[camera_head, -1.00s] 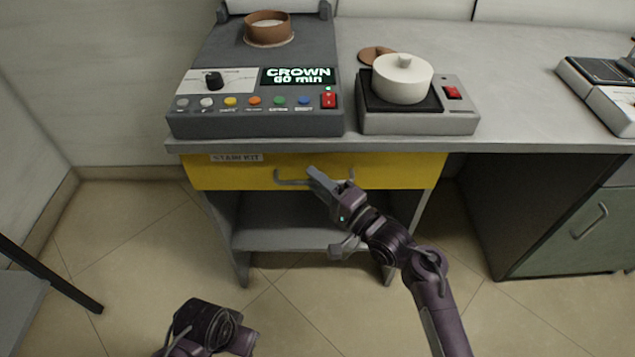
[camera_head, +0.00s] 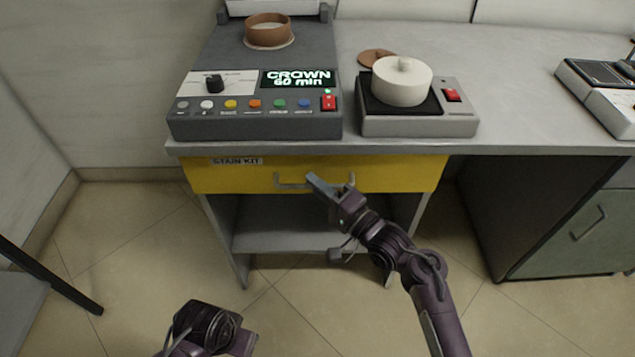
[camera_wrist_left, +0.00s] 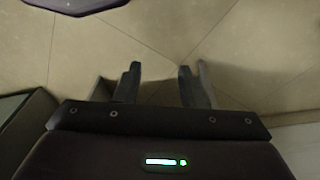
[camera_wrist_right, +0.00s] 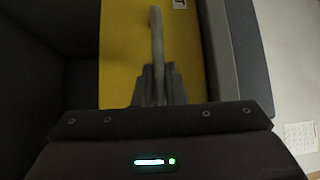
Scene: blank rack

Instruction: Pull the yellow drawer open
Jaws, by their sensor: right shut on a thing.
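The yellow drawer (camera_head: 230,178) sits under the grey worktop with its front close to the worktop's edge, and it looks shut. It has a "STAIN KIT" label and a grey bar handle (camera_head: 290,182). My right gripper (camera_head: 318,183) is at the middle of this handle. In the right wrist view, the handle (camera_wrist_right: 156,40) runs down between the fingers of my right gripper (camera_wrist_right: 158,72), which are shut on it. In the left wrist view, my left gripper (camera_wrist_left: 160,72) has its fingers apart over the floor, with nothing between them.
A control box (camera_head: 255,125) reading "CROWN 60 min" and a hotplate (camera_head: 420,122) with a white lidded pot (camera_head: 402,82) stand on the worktop (camera_head: 520,100). An open shelf (camera_head: 285,238) lies below the drawer. A green cabinet (camera_head: 570,240) is at right.

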